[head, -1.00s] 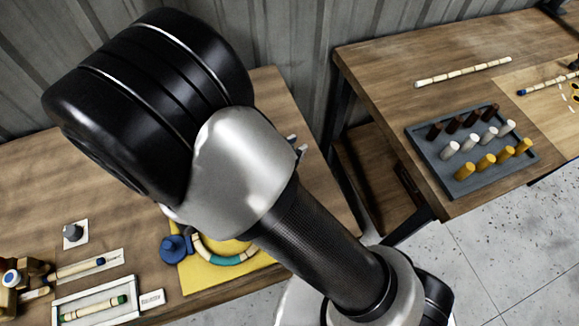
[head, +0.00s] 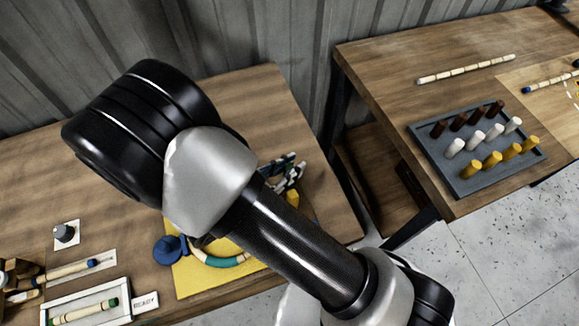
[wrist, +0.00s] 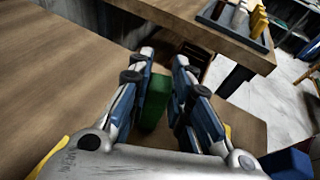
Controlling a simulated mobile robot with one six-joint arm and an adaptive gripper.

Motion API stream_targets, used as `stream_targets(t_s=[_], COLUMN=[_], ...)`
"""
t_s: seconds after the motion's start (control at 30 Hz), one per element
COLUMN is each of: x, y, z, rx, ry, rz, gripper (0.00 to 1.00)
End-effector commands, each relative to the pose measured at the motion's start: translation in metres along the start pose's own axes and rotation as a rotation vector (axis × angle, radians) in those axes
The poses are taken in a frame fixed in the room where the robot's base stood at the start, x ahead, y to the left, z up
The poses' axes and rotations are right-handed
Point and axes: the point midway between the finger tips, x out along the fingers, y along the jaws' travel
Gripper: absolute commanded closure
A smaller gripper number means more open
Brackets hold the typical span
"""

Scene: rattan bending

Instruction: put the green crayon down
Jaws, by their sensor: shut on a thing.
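The green crayon (wrist: 155,102) shows in the wrist view as a thick green block between the fingers of my gripper (wrist: 164,60). The gripper is shut on it. In the head view my gripper (head: 284,172) shows only partly behind my arm, over the right part of the near wooden table (head: 245,95). I cannot make out the crayon in the head view. In the wrist view bare wood lies left of the fingers, and the table edge is beyond them. I cannot tell whether the crayon touches the table.
A yellow board (head: 190,280) with a curved rattan piece (head: 215,260) and a blue knob (head: 168,250) lies below my arm. A white tray (head: 85,305) holds a rattan stick at lower left. The second table has a grey peg tray (head: 440,165). A gap separates the tables.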

Motion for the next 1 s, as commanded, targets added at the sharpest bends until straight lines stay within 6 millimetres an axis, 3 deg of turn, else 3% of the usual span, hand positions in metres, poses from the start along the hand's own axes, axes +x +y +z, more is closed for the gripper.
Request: stream_targets(t_s=[0.07,0.1,0.2,0.57,0.67,1.0], x=[0.001,0.001,0.001,-0.001,-0.012,-0.084], y=[0.0,0.0,0.0,0.0,0.001,0.001], z=[-0.004,-0.003,-0.002,0.002,0.003,0.003], rx=[-0.001,0.0,0.0,0.0,-0.001,0.0], ry=[0.0,0.0,0.0,0.0,0.0,0.001], rz=[0.0,0.0,0.0,0.0,0.004,0.005], gripper=[0.96,0.79,0.73,0.73,0.73,0.73])
